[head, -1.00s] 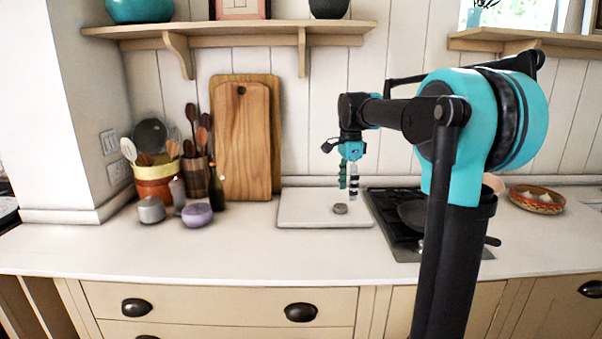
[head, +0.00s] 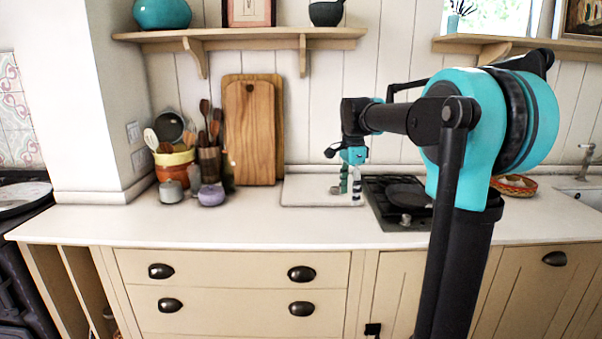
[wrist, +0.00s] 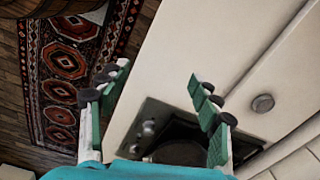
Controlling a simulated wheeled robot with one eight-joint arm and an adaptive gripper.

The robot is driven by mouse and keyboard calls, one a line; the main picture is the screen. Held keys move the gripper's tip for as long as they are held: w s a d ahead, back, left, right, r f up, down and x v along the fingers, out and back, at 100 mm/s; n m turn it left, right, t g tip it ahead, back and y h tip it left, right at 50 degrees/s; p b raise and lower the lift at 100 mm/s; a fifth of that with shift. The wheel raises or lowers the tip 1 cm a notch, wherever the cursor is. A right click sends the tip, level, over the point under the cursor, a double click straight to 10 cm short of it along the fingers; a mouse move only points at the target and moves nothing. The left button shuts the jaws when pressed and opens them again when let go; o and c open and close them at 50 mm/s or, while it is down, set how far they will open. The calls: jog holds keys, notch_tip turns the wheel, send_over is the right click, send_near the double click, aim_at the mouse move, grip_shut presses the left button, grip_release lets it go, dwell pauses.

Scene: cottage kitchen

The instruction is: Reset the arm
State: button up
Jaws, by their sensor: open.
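My gripper (head: 350,188) hangs from my arm in front of the white board (head: 305,192) on the counter, left of the hob. In the wrist view its green-padded fingers (wrist: 157,80) are spread wide, with nothing between them. A small grey round item (wrist: 263,103) lies to the right of the fingers in the wrist view, apart from them. In the head view this item (head: 335,190) sits on the board just left of the fingertips.
The black hob (head: 385,222) with a dark pan (head: 408,196) is right of the board. Utensil pots, a grey pot (head: 171,191) and a purple pot (head: 211,195) stand left. A shelf (head: 245,38) overhangs the back. The front counter is clear.

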jog(key=s+d+f+n+t, duration=0.2)
jog(key=s+f+n, duration=0.5)
jog(key=s+f, duration=0.5)
jog(key=s+d+f+n+t, duration=0.1)
jog(key=s+d+f+n, duration=0.1)
jog(key=s+f+n, duration=0.5)
jog(key=s+f, duration=0.5)
jog(key=shift+n+t, duration=0.3)
jog(key=shift+t, duration=0.1)
jog(key=shift+s+d+f, duration=0.1)
